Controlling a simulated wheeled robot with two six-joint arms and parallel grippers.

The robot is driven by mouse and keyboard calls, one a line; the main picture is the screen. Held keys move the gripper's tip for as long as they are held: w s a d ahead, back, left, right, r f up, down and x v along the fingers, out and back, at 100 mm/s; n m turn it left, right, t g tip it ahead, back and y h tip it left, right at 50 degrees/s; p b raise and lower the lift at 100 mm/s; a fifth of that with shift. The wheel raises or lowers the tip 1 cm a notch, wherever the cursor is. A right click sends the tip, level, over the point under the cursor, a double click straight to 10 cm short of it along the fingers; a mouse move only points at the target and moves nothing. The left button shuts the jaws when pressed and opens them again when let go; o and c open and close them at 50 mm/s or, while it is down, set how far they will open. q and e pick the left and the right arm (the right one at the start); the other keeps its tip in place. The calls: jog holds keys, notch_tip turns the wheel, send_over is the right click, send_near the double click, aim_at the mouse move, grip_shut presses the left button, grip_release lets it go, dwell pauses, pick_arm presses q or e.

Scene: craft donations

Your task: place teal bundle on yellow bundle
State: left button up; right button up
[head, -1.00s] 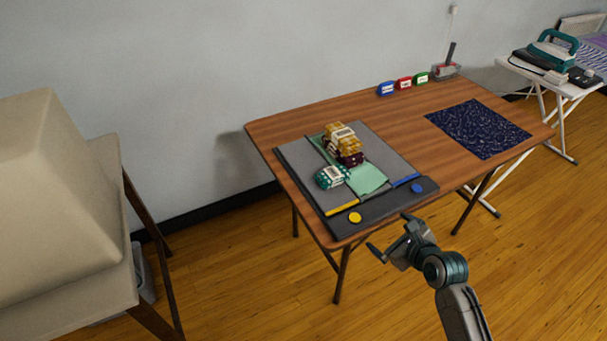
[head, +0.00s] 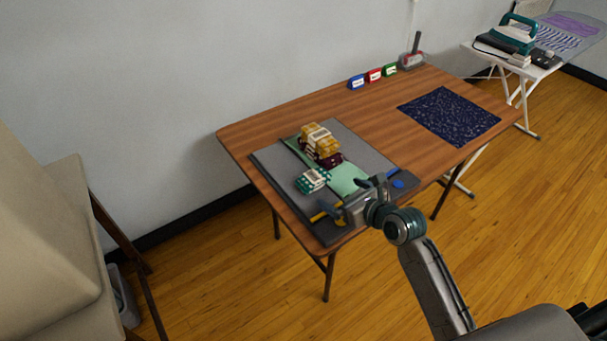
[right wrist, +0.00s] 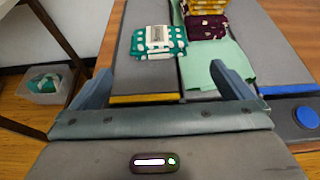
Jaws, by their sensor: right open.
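The teal bundle (head: 312,180), with white dots and a pale label band, lies on the grey mat in the head view. It also shows ahead of the fingers in the right wrist view (right wrist: 151,45). The yellow bundle (head: 322,142) sits on a dark maroon bundle (head: 331,161), farther back on the mat; in the right wrist view the yellow bundle (right wrist: 205,5) is cut by the top edge. My right gripper (right wrist: 161,84) is open and empty, over the mat's front edge and short of the teal bundle. My left gripper is not in view.
The grey mat (head: 349,139) has a green strip (head: 347,178) and a blue button (head: 398,184). A dark speckled cloth (head: 450,115) lies at the table's right. Small blue, red and green boxes (head: 373,75) line the back edge. The table's middle is clear.

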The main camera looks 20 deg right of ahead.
aim_at(318, 181)
jog(key=x, duration=1)
jog(key=shift+w+a, duration=0.3)
jog(key=shift+a, duration=0.1)
jog(key=c, duration=0.9)
